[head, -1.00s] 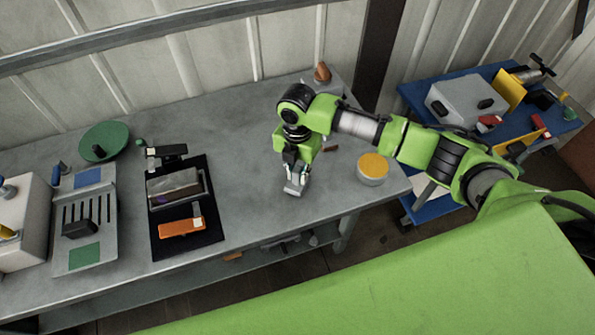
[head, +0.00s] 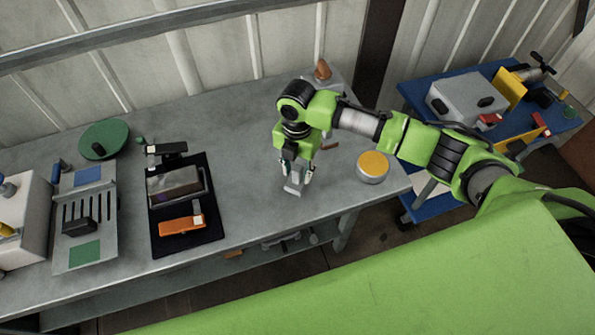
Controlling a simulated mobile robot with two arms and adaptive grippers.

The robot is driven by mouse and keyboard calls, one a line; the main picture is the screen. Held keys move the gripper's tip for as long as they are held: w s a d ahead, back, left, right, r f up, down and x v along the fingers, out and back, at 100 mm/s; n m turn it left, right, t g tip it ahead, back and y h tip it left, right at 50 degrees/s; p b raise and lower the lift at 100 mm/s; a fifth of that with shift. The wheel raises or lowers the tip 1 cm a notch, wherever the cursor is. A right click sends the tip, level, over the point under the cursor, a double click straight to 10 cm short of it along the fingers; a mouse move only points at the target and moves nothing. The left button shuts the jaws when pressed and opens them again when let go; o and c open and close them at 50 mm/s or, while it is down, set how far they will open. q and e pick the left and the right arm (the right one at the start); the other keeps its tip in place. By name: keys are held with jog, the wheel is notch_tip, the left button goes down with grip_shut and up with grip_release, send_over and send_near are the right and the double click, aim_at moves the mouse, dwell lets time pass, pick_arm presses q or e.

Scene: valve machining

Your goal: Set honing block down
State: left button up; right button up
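The honing block (head: 293,188), a small light grey block, is at the grey bench top below my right gripper. My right gripper (head: 297,175) points down over it, with its fingers spread to either side of the block and a small gap visible. The upper part of the block is partly hidden by the gripper, and I cannot tell whether a finger still touches it. My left gripper is not in view.
A round tin with a yellow top (head: 373,166) stands right of the gripper. A brown-topped item (head: 323,72) is at the back. A black mat (head: 213,228) with tools lies left. The bench (head: 245,160) between mat and gripper is clear.

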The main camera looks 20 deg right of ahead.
notch_tip(320, 180, up, 11)
jog(key=b, duration=0.2)
jog(key=shift+r, duration=0.15)
dwell(0.3)
